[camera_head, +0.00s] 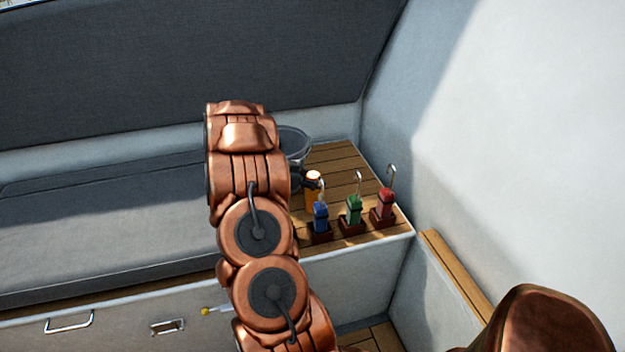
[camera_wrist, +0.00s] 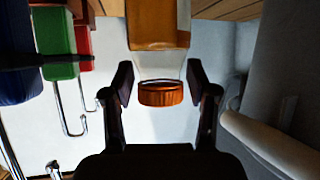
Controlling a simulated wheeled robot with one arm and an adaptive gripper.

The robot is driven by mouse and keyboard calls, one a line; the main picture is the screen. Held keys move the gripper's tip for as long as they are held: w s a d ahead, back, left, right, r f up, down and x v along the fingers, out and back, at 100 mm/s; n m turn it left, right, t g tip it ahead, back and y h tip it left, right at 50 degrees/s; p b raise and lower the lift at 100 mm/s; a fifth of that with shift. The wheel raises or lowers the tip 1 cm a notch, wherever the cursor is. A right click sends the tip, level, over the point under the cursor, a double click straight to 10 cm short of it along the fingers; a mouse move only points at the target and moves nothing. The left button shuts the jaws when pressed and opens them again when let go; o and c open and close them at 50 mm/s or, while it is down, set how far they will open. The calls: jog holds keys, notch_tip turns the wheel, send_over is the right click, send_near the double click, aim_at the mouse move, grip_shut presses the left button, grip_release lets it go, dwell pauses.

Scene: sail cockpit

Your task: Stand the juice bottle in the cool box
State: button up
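The juice bottle (camera_head: 311,196) is orange with a paler top and stands upright on the slatted wooden top. In the wrist view, which appears upside down, the bottle (camera_wrist: 158,24) has a clear neck and an orange ribbed cap (camera_wrist: 160,94). My gripper (camera_wrist: 160,82) is open, with one finger on each side of the neck and cap. Gaps show between the fingers and the cap. In the head view my arm mostly hides the gripper, just left of the bottle. I cannot make out a cool box in either view.
Blue (camera_head: 320,216), green (camera_head: 354,209) and red (camera_head: 385,203) blocks with metal hooks stand in dark holders right of the bottle. A clear round vessel (camera_head: 293,141) stands behind my arm. A pale wall (camera_head: 530,130) rises on the right; a grey cushioned bench (camera_head: 100,225) is left.

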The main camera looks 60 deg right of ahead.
jog(key=shift+o, duration=0.5)
jog(key=shift+w+a+r, duration=0.15)
jog(key=shift+r, duration=0.1)
jog(key=v, duration=1.1)
jog(key=shift+a+r, duration=0.2)
jog(key=shift+a, duration=0.05)
